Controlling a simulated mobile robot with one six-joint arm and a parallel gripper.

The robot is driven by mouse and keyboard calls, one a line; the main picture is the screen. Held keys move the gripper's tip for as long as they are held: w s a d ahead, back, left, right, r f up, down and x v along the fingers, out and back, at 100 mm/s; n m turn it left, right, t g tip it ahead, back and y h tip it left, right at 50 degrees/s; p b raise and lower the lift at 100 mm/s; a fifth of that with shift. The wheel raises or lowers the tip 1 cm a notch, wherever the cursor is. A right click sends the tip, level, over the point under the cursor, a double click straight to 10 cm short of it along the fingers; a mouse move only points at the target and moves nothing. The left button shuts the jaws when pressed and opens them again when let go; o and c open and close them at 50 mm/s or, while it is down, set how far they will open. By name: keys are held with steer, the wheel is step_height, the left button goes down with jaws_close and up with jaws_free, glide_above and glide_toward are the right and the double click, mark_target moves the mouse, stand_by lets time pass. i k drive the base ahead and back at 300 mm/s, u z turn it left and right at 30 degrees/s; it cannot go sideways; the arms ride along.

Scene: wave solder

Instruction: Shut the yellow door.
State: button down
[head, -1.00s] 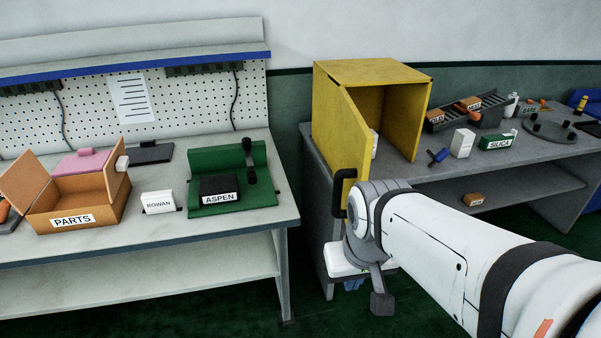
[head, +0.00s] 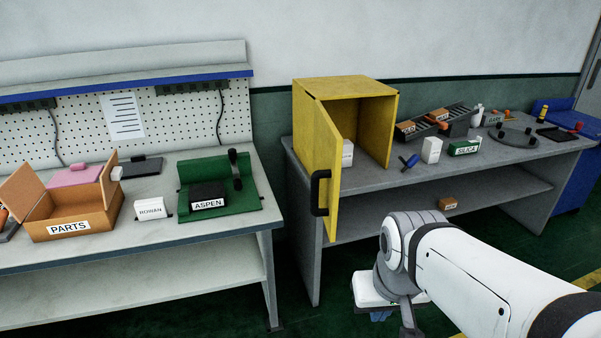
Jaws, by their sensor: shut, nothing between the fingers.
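The yellow door (head: 327,150) stands open on the front of a yellow cabinet (head: 345,87), swung outward toward me from the cabinet's left front edge. A black handle (head: 316,192) is on its outer face. Part of the cabinet's inside shows, with a white box (head: 347,153) in it. My gripper (head: 379,316) is low in the picture, right of and below the door, apart from the handle. It is shut and empty, pointing down, and mostly hidden behind my wrist.
The cabinet stands on a grey bench (head: 400,178) with a blue-handled tool (head: 409,162), a white box (head: 431,150) and a green SILICA box (head: 464,147) to its right. A workbench (head: 150,235) stands left across a gap. Green floor lies in front.

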mark_target(325, 183)
steer(key=i, duration=1)
steer(key=z, duration=0.05)
